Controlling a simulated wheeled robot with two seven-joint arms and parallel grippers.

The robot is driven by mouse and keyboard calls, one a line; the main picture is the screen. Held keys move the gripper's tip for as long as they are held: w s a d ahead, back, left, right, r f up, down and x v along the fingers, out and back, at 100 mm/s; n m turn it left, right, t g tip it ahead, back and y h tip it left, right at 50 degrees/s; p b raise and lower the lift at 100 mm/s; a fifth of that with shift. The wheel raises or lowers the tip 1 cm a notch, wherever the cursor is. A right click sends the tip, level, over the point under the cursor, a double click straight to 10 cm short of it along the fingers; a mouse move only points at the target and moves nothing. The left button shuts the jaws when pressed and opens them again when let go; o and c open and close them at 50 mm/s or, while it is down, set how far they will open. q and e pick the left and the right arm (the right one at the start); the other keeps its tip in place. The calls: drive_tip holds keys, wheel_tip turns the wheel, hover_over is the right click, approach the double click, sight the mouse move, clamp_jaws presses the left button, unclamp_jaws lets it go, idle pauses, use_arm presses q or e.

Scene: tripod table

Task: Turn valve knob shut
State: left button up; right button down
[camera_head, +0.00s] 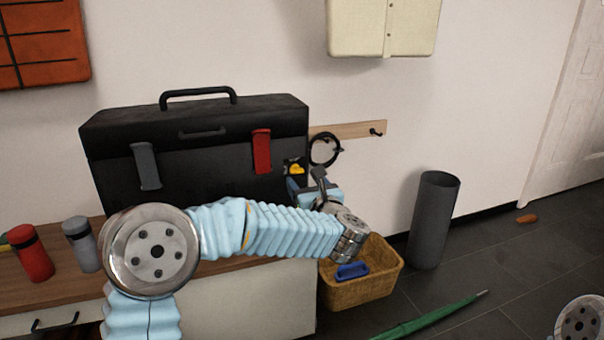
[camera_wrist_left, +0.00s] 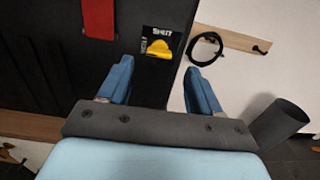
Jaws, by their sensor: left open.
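The yellow valve knob (camera_head: 297,169) sits on a small black plate at the right end of the dark toolbox's front. In the left wrist view the knob (camera_wrist_left: 159,47) shows below the white word SHUT, with another small label at its left. Which way the knob points is hard to tell. My left gripper (camera_head: 302,184) is just in front of the knob and slightly below it. Its two blue fingers (camera_wrist_left: 159,66) are spread apart and empty, with the knob ahead between their tips; no contact shows. My right gripper is out of view.
The toolbox (camera_head: 205,160) stands on a wooden top with a red canister (camera_head: 33,255) and a grey canister (camera_head: 81,246). A wicker basket (camera_head: 365,288), a dark cylinder bin (camera_head: 433,222) and a green umbrella (camera_head: 430,318) are on the floor. A black cable (camera_head: 324,149) hangs close by.

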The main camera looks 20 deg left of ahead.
sight(298, 173)
use_arm(q)
drive_tip(key=x, duration=0.5)
drive_tip(key=shift+w+a, duration=0.15)
drive_tip(key=shift+c, duration=0.2)
drive_tip(key=c, duration=1)
